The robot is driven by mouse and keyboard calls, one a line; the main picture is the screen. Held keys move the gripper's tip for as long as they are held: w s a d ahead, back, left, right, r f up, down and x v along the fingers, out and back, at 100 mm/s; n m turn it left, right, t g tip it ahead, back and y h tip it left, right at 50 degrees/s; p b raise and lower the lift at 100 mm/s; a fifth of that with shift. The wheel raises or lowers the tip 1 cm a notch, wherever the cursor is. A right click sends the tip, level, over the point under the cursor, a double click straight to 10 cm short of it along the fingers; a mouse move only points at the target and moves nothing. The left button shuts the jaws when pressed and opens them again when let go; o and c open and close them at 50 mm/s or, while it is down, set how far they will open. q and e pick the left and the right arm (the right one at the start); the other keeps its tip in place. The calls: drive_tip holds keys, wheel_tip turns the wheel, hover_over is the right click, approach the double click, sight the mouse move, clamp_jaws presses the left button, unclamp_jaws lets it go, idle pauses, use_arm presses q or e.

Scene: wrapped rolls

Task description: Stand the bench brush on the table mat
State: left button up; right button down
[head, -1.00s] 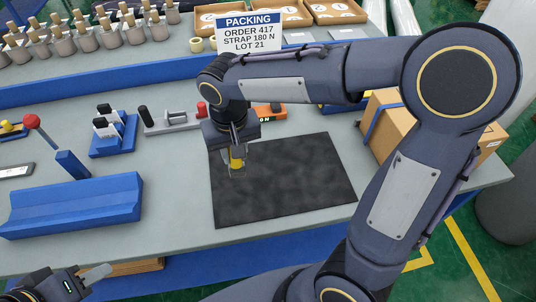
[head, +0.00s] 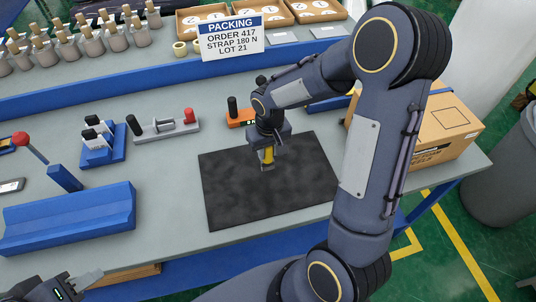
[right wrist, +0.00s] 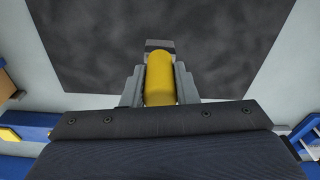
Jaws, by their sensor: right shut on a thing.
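The dark table mat (head: 228,205) lies flat on the grey table; it also fills the top of the right wrist view (right wrist: 235,50). My right gripper (head: 267,164) points down over the upper middle of the mat. It is shut on the yellow bench brush (head: 267,155). In the right wrist view the brush's rounded yellow body (right wrist: 160,80) sits between the fingers, with a grey part beyond it. Whether the brush touches the mat I cannot tell. My left gripper (head: 88,283) is at the lower left, off the table's front edge; its opening is unclear.
A blue trough-like block (head: 70,220) stands left of the mat. Behind are a blue holder (head: 103,150), a grey fixture (head: 165,127) and an orange tool (head: 240,118). A cardboard box (head: 445,125) is at the right. The mat is otherwise bare.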

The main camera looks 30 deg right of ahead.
sight(268, 157)
drive_tip(key=shift+f, duration=1.6)
drive_tip(key=shift+d, duration=0.1)
drive_tip(key=shift+f, duration=0.15)
drive_tip(key=c, duration=1.1)
unclamp_jaws()
drive_tip(key=shift+c, duration=0.2)
